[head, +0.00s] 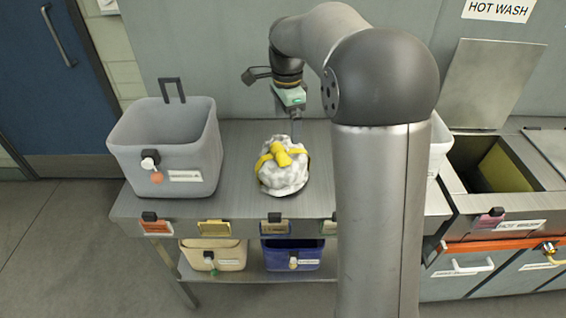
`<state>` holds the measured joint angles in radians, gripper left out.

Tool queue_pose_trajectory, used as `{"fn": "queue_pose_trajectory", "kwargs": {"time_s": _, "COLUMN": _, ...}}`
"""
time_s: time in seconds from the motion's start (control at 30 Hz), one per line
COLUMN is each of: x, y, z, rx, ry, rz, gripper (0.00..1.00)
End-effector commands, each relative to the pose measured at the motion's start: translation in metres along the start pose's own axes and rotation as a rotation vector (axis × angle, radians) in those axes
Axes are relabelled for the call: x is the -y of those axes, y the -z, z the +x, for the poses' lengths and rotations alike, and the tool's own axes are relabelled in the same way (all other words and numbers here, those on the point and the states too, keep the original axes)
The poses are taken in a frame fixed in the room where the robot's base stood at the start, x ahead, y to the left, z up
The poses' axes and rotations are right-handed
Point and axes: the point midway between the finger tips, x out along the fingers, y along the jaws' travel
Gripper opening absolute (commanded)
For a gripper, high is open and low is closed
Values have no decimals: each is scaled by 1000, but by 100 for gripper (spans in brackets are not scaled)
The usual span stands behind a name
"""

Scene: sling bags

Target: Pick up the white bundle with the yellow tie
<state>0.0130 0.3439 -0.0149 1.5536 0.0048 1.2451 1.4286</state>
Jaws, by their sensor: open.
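The white bundle (284,180) sits on the steel counter, right of the grey bin. It is lumpy cloth with a yellow tie (281,154) across its top, knotted in the middle. My gripper (296,128) is at the end of my arm, just behind and above the bundle in this view. The gripper is open and holds nothing I can see. Its fingers are small here and partly hard to make out. I cannot tell the exact gap between fingers and bundle. My arm hides the counter to the bundle's right.
A grey bin (170,150) with an upright handle stands left on the counter (235,145). Beige (228,255) and blue (291,256) bins are on the shelf below. At right, an open wash basin (492,165) has a raised lid (490,80). A blue door (45,80) is far left.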

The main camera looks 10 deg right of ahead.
Motion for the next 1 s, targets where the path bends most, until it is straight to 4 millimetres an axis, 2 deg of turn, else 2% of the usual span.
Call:
{"fn": "queue_pose_trajectory", "kwargs": {"time_s": 0.1, "x": 0, "y": 0, "z": 18, "rx": 0, "ry": -3, "rz": -1, "gripper": 94}}
{"fn": "queue_pose_trajectory", "kwargs": {"time_s": 0.37, "x": 1, "y": -2, "z": 37, "rx": 1, "ry": -2, "rz": -1, "gripper": 94}}
{"fn": "queue_pose_trajectory", "kwargs": {"time_s": 0.63, "x": 5, "y": -8, "z": 74, "rx": 1, "ry": -2, "rz": 0, "gripper": 94}}
{"fn": "queue_pose_trajectory", "kwargs": {"time_s": 0.73, "x": 5, "y": -8, "z": 81, "rx": 1, "ry": -1, "rz": 0, "gripper": 94}}
{"fn": "queue_pose_trajectory", "kwargs": {"time_s": 0.93, "x": 5, "y": -8, "z": 82, "rx": 1, "ry": 1, "rz": -1, "gripper": 94}}
{"fn": "queue_pose_trajectory", "kwargs": {"time_s": 0.97, "x": 5, "y": -8, "z": 82, "rx": 1, "ry": 1, "rz": -1, "gripper": 91}}
{"fn": "queue_pose_trajectory", "kwargs": {"time_s": 1.0, "x": 5, "y": -8, "z": 82, "rx": 1, "ry": 1, "rz": -1, "gripper": 80}}
